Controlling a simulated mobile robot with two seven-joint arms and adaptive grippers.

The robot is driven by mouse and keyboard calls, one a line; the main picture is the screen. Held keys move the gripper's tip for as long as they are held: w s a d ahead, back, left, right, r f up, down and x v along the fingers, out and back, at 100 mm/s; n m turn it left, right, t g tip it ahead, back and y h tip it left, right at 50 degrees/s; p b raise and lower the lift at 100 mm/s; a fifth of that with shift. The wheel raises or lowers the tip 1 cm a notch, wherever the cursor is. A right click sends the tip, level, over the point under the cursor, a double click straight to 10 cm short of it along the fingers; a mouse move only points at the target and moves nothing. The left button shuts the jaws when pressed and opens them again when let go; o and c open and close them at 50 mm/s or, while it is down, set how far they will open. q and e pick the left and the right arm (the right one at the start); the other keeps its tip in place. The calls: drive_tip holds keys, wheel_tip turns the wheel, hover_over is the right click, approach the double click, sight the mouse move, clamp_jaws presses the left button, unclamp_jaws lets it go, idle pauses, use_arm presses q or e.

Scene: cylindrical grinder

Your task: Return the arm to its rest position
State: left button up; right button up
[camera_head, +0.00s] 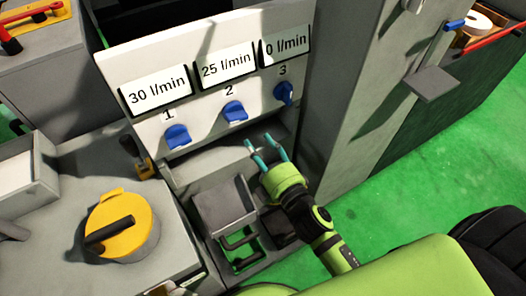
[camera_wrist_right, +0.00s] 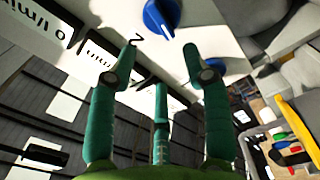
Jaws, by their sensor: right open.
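My right gripper (camera_head: 263,149) is open and empty, in front of and below the control panel (camera_head: 222,100) in the head view. Its green fingers also show spread apart in the right wrist view (camera_wrist_right: 162,60). The panel carries three blue knobs: knob 1 (camera_head: 177,137), knob 2 (camera_head: 234,112) and knob 3 (camera_head: 284,93). Labels above them read 30, 25 and 0 l/min. The gripper appears apart from the knobs. One blue knob (camera_wrist_right: 161,18) shows beyond the fingertips in the wrist view. My left gripper is not in view.
A yellow rotary part with a black handle (camera_head: 122,226) sits on the grey machine top at left. A grey box (camera_head: 224,205) stands below the panel. A grey column (camera_head: 365,80) rises at right. Open green floor (camera_head: 400,205) lies right of my right arm.

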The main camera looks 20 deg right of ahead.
drive_tip(key=shift+s+d, duration=0.15)
drive_tip(key=shift+s, duration=0.6)
drive_tip(key=shift+f, duration=0.1)
drive_tip(key=s+d+f+m+g+h, duration=0.1)
drive_tip(key=s+f+m+g, duration=0.2)
drive_tip(key=f, duration=0.8)
drive_tip(key=s+d+f+m+g, duration=0.15)
drive_tip(key=s+f, duration=0.25)
drive_tip(key=f, duration=0.6)
drive_tip(key=s+d+f+m+g+h, duration=0.1)
drive_tip(key=s+f+m+g, duration=0.25)
drive_tip(key=f, duration=0.75)
drive_tip(key=s+d+f+m+g, duration=0.1)
drive_tip(key=s+f+m+g, duration=0.1)
drive_tip(key=s+f, duration=0.3)
drive_tip(key=s+d+f+m+g+h, duration=0.1)
drive_tip(key=s+f, duration=0.4)
drive_tip(key=s, duration=0.7)
drive_tip(key=s+d+f+m+g, duration=0.3)
drive_tip(key=s+f+m+g, duration=0.1)
drive_tip(key=s, duration=0.4)
drive_tip(key=shift+s+f+g, duration=0.35)
drive_tip(key=shift+f+g, duration=0.3)
drive_tip(key=shift+g, duration=0.15)
